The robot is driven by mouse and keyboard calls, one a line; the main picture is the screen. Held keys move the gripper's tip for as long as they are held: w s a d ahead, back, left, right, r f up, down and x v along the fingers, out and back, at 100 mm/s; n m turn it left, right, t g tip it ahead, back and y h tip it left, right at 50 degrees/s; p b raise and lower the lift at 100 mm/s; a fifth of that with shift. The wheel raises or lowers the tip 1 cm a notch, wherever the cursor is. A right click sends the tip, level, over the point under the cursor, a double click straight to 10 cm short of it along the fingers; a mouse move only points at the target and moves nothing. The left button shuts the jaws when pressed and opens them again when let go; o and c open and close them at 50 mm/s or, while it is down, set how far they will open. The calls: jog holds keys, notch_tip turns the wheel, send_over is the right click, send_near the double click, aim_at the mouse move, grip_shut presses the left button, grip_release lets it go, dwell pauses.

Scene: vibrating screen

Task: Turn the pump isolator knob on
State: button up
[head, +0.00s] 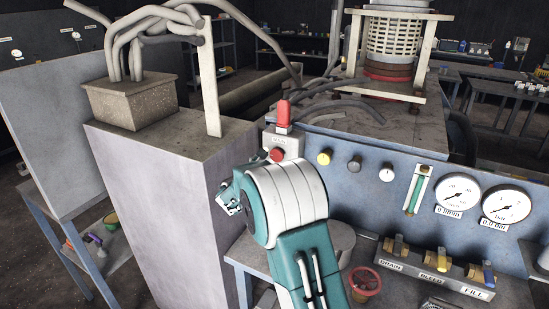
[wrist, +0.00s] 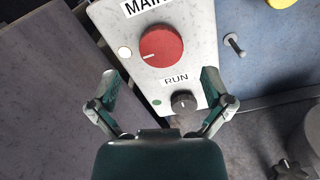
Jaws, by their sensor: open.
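In the wrist view my gripper (wrist: 160,78) is open and empty, its two fingers apart on either side of a pale panel. On that panel a round red knob (wrist: 161,46), with a white mark pointing left, sits under a label beginning "MAI". A smaller black knob (wrist: 184,101) sits below the label "RUN", between and just below the fingertips; I cannot tell how far off it is. In the head view the red knob (head: 277,155) shows on a grey box (head: 293,142), and my gripper (head: 231,197) is mostly hidden by my arm. No label reading "pump isolator" is legible.
A red lever (head: 283,114) stands on top of the box. To the right, a blue panel (head: 340,180) carries yellow, grey and white knobs, a green sight tube and two dials. A tall pale cabinet (head: 160,210) stands close on the left. Valves labelled drain, bleed and fill sit lower right.

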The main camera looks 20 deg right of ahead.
jog(key=v, duration=0.7)
jog(key=shift+a, duration=0.1)
jog(key=s+d+r+m+g+y, duration=0.15)
jog(key=s+m+g, duration=0.35)
jog(key=s, duration=0.5)
jog(key=s+d+r+m+g+y, duration=0.1)
jog(key=s+r+m+g+y, duration=0.15)
jog(key=s+m, duration=0.7)
jog(key=s+a+m+t+y, duration=0.1)
jog(key=s+a+m+y, duration=0.3)
jog(key=s, duration=0.5)
jog(key=s+a+m+t+y, duration=0.1)
jog(key=s+a+m+y, duration=0.2)
jog(key=s+a+y, duration=0.3)
jog(key=s+a, duration=0.3)
jog(key=shift+s+f+m, duration=0.15)
jog(key=shift+m, duration=0.2)
jog(key=shift+c, duration=0.2)
